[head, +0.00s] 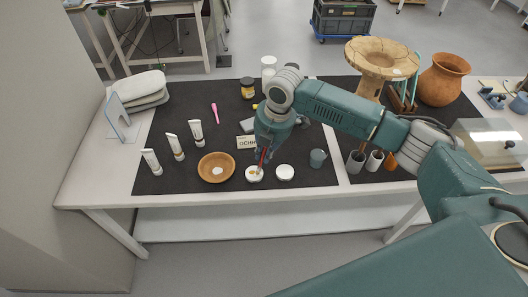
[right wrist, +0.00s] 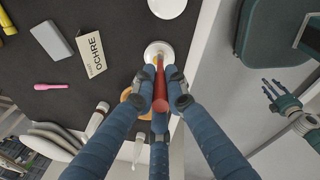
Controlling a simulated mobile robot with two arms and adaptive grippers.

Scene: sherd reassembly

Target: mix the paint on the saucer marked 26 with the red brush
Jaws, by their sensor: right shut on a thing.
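My right gripper (head: 263,158) is shut on the red brush (right wrist: 160,92), which points down at a small white saucer (head: 254,176). In the right wrist view the brush lies between the blue fingers, and its far end overlaps the saucer (right wrist: 158,47), which has some yellow paint on it. I cannot tell whether the tip touches the paint. The number on the saucer cannot be read. A second white saucer (head: 285,173) stands just to the right. My left gripper (right wrist: 281,98) shows in the right wrist view, apart from the table, its fingers spread and empty.
A brown bowl (head: 216,168) stands left of the saucers and a grey cup (head: 318,158) to the right. Several white tubes (head: 196,133) and a pink tool (head: 214,112) are further left. The dark mat's front edge is close.

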